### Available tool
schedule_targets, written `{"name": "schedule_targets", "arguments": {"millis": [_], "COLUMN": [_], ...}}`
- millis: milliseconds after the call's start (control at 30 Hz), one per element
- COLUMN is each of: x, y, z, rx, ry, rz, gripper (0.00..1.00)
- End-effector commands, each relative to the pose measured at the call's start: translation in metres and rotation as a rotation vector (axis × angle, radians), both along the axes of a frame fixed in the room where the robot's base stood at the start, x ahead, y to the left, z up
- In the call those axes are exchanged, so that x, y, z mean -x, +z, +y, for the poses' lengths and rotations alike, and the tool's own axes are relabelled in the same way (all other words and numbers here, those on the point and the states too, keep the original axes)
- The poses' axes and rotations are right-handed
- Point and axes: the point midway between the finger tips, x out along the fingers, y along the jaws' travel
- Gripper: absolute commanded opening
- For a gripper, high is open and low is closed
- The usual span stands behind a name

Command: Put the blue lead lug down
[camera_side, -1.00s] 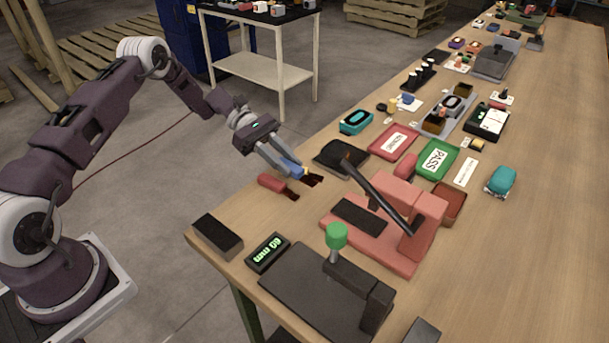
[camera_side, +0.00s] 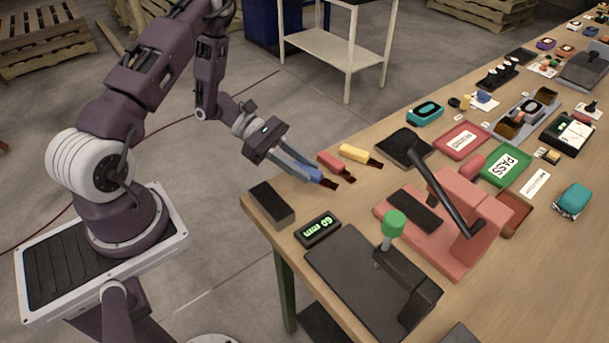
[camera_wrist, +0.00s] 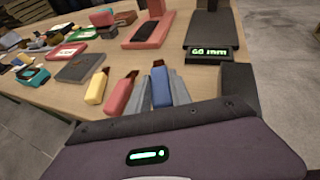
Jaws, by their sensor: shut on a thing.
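My gripper (camera_side: 306,172) is shut on the blue lead lug (camera_side: 317,174) at the left edge of the workbench. The lug has a blue sleeve and a dark brown tip pointing away from my gripper. In the wrist view the blue lug (camera_wrist: 160,86) lies between my two grey fingers. It is low over the bench; I cannot tell whether it touches the wood. A red lug (camera_side: 333,163) lies just beside it, and a yellow lug (camera_side: 356,152) lies beyond the red one. Both also show in the wrist view, red (camera_wrist: 117,97) and yellow (camera_wrist: 96,87), roughly parallel to the blue one.
A dark block (camera_side: 270,203) and a display reading 60 mm (camera_side: 318,229) stand toward the near corner. A red press with a black lever (camera_side: 445,220) and a dark pad (camera_side: 402,147) lie to the right. Bare wood (camera_side: 345,195) shows in front of the lugs.

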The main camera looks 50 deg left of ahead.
Motion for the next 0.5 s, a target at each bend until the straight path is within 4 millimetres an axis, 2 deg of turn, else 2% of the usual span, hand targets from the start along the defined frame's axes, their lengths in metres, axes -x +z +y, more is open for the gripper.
{"name": "schedule_targets", "arguments": {"millis": [33, 133, 500], "x": [0.000, 0.000, 0.000], "y": [-0.010, -0.023, -0.028], "z": [0.000, 0.000, 0.000], "rx": [0.002, 0.002, 0.001], "ry": [0.000, -0.001, 0.000], "rz": [0.004, 0.001, 0.000], "gripper": [0.00, 0.00, 0.00]}}
